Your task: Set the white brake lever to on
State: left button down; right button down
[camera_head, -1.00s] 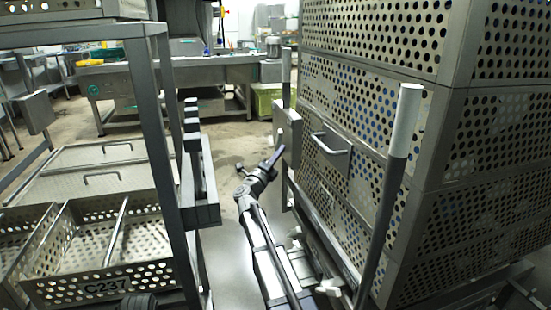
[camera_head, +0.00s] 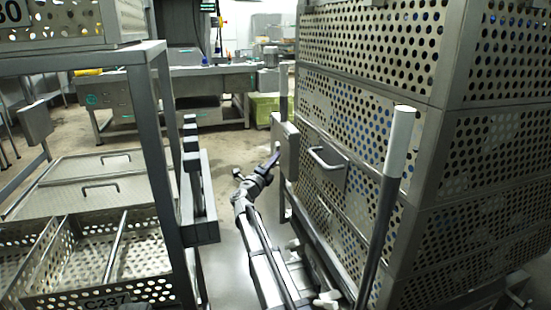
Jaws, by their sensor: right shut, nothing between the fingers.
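My right gripper (camera_head: 273,160) reaches up from the bottom middle, with its slim dark fingers shut and empty. Its tips are close to the left side of a small grey metal box (camera_head: 287,148) on the front of the perforated trolley stack (camera_head: 370,112). I cannot tell whether they touch it. A white-topped upright post (camera_head: 401,140) stands on the trolley's near corner, to the right of the gripper. My left gripper is not in view.
On the left stand a grey frame (camera_head: 160,150) and perforated trays (camera_head: 120,260) with flat lids. A grey rail with blocks (camera_head: 197,185) stands by the frame. Open floor lies between rail and trolley. A steel bench (camera_head: 185,82) and green crate (camera_head: 264,108) are behind.

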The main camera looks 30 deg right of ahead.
jog(key=w+d+r+n+g+y+p, duration=0.2)
jog(key=w+n+y+p, duration=0.3)
jog(key=w+p, duration=0.5)
jog(key=shift+d+r+n+p, duration=0.15)
jog(key=shift+r+n+p, duration=0.4)
jog(key=shift+p, duration=1.35)
jog(key=shift+f, duration=0.1)
